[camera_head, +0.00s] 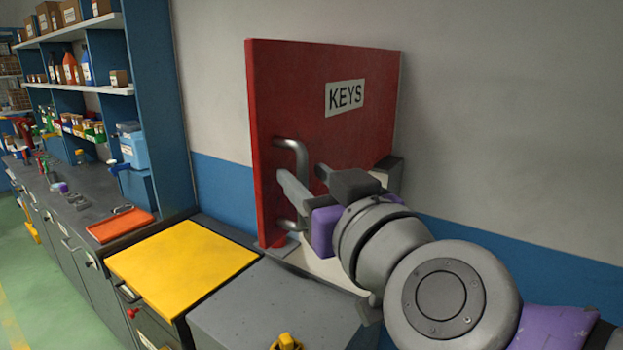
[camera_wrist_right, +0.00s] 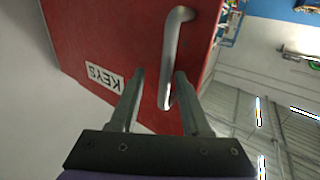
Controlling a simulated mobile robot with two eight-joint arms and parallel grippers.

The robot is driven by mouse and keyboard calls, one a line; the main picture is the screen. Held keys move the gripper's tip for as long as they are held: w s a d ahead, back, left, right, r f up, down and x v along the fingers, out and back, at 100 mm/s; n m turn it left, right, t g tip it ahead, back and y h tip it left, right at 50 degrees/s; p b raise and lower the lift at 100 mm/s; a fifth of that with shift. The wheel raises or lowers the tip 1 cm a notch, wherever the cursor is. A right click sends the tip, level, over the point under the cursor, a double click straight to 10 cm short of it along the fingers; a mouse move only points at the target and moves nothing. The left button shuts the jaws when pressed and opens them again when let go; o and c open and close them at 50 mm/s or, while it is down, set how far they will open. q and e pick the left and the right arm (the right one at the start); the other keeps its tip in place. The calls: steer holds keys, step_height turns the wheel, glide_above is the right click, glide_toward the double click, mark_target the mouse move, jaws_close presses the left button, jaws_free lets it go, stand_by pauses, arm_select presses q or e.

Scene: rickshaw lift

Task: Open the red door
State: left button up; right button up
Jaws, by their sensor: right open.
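The red door (camera_head: 290,90) with a "KEYS" label (camera_head: 345,97) stands against the wall in the head view. It also fills much of the right wrist view (camera_wrist_right: 110,35). A grey bar handle (camera_head: 303,156) is near its left edge. My right gripper (camera_head: 300,172) is open at the handle, its fingers pointing at the door and covering the handle's middle. In the right wrist view the handle (camera_wrist_right: 172,50) appears between the two fingertips (camera_wrist_right: 160,73), with visible gaps on both sides. Whether the door is ajar I cannot tell. My left gripper is out of view.
A yellow-topped cabinet (camera_head: 180,262) and a grey-topped cabinet (camera_head: 270,305) stand below and left of the door. A workbench with an orange tray (camera_head: 120,226) and a blue shelf unit (camera_head: 158,100) are farther left. The wall right of the door is bare.

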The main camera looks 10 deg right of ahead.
steer(key=s+d, duration=0.2)
steer(key=s, duration=0.8)
steer(key=shift+s+p, duration=0.3)
steer(key=shift+p, duration=0.05)
